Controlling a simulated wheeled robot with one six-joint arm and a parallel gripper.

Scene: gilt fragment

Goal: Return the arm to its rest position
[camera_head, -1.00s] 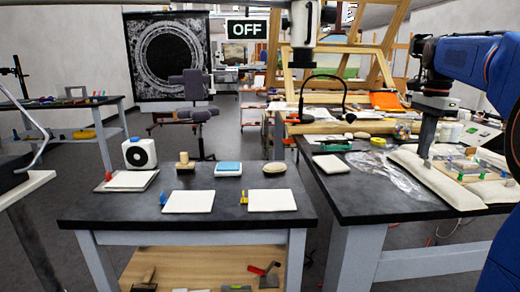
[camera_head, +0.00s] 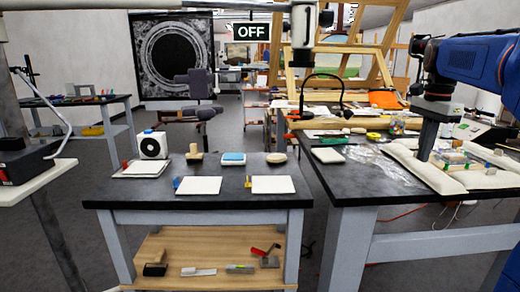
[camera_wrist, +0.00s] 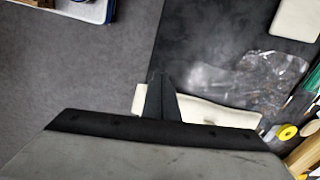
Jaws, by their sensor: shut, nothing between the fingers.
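My gripper (camera_head: 423,156) hangs straight down from the blue arm (camera_head: 475,60) at the right of the head view. It appears over or in front of the cream padded cushions (camera_head: 440,182) on the right table; the exact height above them is unclear. In the wrist view the gripper (camera_wrist: 157,75) shows as dark fingers close together, with nothing between them. A cream cushion (camera_wrist: 215,112) lies behind and below it there, with floor to the left.
The dark right table (camera_head: 355,185) also bears crinkled clear plastic (camera_head: 375,160), a white pad (camera_head: 327,155) and tools. The middle table (camera_head: 140,188) holds tiles and small items. A grey post (camera_head: 55,225) stands at left. Grey floor (camera_head: 50,165) lies between tables.

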